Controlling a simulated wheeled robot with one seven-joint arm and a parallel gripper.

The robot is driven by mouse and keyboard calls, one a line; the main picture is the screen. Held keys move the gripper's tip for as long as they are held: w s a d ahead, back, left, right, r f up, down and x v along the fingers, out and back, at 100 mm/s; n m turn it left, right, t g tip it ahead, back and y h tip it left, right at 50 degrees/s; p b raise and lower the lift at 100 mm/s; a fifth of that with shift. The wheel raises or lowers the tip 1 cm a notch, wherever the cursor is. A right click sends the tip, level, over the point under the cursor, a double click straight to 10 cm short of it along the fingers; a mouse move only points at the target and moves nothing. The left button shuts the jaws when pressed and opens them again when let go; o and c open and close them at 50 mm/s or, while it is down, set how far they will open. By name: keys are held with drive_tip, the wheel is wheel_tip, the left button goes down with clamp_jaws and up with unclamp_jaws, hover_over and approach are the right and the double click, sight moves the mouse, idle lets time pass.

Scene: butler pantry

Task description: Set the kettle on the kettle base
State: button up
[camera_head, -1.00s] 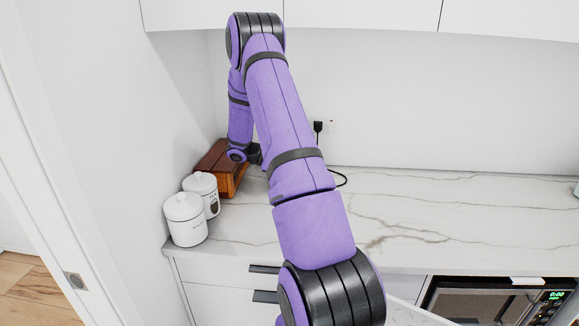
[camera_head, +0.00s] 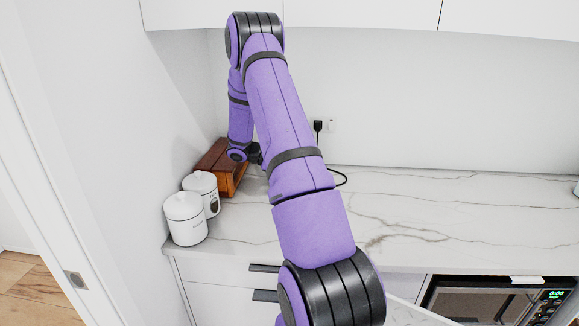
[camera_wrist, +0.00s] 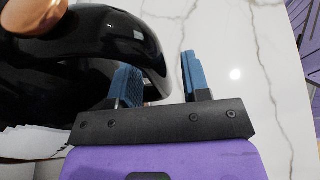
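In the wrist view a glossy black kettle (camera_wrist: 50,75) with a copper-coloured knob or lid (camera_wrist: 32,12) fills the left side. Its black curved handle comes down between the two blue fingers of my gripper (camera_wrist: 157,62). The left finger is on the inner side of the handle and the right finger is outside it. A gap shows between the handle and the right finger, so my gripper looks open. In the head view my arm hides the kettle and my gripper. I cannot make out the kettle base in either view.
Two white lidded canisters (camera_head: 185,219) and a brown wooden box (camera_head: 228,178) stand at the counter's left end. A black cord (camera_head: 341,176) lies behind my arm, below a plugged-in outlet (camera_head: 318,126). The marble counter (camera_head: 470,215) to the right is clear.

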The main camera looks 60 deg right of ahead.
drive_tip(key=shift+o, duration=0.5)
drive_tip(key=shift+f, duration=0.1)
drive_tip(key=shift+a, duration=0.1)
drive_tip(key=v, duration=1)
drive_tip(key=shift+w+a, duration=0.15)
drive_tip(key=shift+w, duration=0.15)
drive_tip(key=shift+r, duration=0.2)
